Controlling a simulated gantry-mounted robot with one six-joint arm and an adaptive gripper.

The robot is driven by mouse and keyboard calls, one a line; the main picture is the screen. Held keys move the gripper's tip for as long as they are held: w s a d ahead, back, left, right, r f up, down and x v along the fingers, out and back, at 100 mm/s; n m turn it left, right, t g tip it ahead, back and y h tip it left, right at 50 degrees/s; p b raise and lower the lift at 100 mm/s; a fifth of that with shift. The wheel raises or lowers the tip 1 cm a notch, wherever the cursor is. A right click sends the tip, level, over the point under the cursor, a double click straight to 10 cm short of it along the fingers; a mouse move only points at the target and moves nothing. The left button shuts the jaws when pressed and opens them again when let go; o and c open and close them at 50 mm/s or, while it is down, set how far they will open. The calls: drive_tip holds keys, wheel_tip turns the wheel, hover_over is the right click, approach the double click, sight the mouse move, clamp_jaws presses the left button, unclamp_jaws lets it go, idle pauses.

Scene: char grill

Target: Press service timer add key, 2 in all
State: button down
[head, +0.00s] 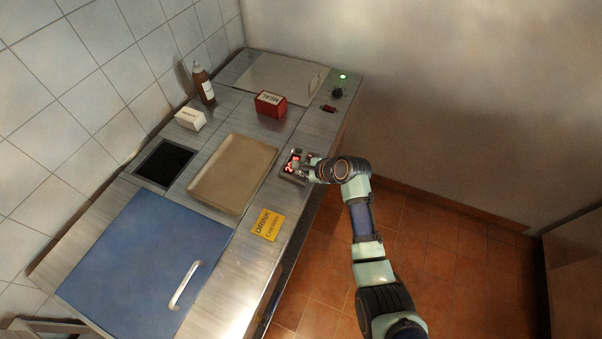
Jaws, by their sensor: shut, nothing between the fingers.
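The service timer (291,167) is a small dark box with a lit red display, on the right edge of the steel counter. My gripper (308,168) is shut and empty, right at the timer's right side. It hides part of the timer's face, and I cannot make out the add key. I cannot tell whether the fingertips touch a key. The red digits are partly readable and seem to start with a 2.
A tan tray (233,174), a yellow order card (268,224) and a blue lid (146,262) with a handle lie nearby. A red box (270,104), a white box (190,118) and a brown bottle (203,83) stand farther back. A knob (337,92) and green light (343,76) sit at the far corner.

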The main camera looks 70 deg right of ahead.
idle(0.4)
drive_tip(key=shift+r+p, duration=0.7)
drive_tip(key=shift+p, duration=0.3)
wheel_tip(320, 180, up, 5)
drive_tip(key=p, duration=0.5)
drive_tip(key=shift+r+p, duration=0.1)
drive_tip(key=shift+p, duration=0.2)
